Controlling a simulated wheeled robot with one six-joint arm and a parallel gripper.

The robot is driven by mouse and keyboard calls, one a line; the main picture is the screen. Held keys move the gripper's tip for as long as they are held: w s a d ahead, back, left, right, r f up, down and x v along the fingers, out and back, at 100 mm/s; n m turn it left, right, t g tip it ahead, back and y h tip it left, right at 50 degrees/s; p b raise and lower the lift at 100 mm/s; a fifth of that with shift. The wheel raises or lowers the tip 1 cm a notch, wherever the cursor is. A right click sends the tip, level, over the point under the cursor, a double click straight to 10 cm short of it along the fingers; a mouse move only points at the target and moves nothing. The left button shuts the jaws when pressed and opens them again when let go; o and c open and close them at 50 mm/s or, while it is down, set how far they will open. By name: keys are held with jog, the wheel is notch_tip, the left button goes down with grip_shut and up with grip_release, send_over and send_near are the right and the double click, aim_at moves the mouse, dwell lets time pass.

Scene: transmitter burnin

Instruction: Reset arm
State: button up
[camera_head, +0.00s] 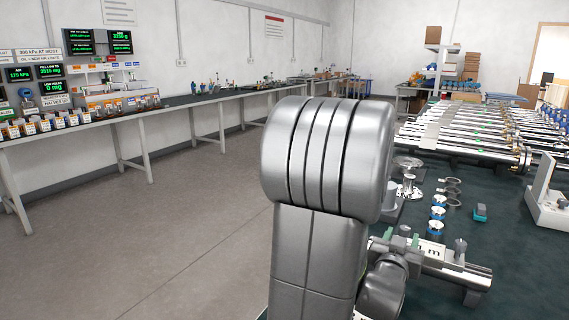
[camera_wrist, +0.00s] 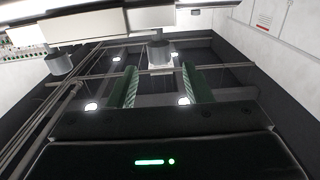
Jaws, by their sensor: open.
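My arm stands large in the middle of the head view and hides part of the bench behind it. My gripper (camera_wrist: 162,88) shows in the wrist view with its two green-striped fingers apart and nothing between them. In the head view I cannot clearly pick out the fingertips behind my arm. The dark green bench top (camera_head: 520,262) lies to the right of my arm. A metal transmitter body (camera_head: 455,272) lies on it close to my arm; I cannot tell whether they touch.
Several long silver transmitters (camera_head: 470,135) lie in a row farther back. Metal flanges (camera_head: 408,187), rings and blue-rimmed caps (camera_head: 437,218) sit nearer. A white bracket (camera_head: 547,200) stands at the right. A long side bench (camera_head: 170,108) with displays (camera_head: 90,42) runs along the left wall. The floor (camera_head: 165,230) at left is clear.

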aim_at(405, 227)
jog(key=x, duration=0.5)
jog(key=shift+w+d+r+p, duration=0.1)
jog(key=shift+w+p, duration=0.1)
jog(key=shift+p, duration=0.15)
jog(key=shift+h, duration=0.3)
jog(key=shift+s, duration=0.1)
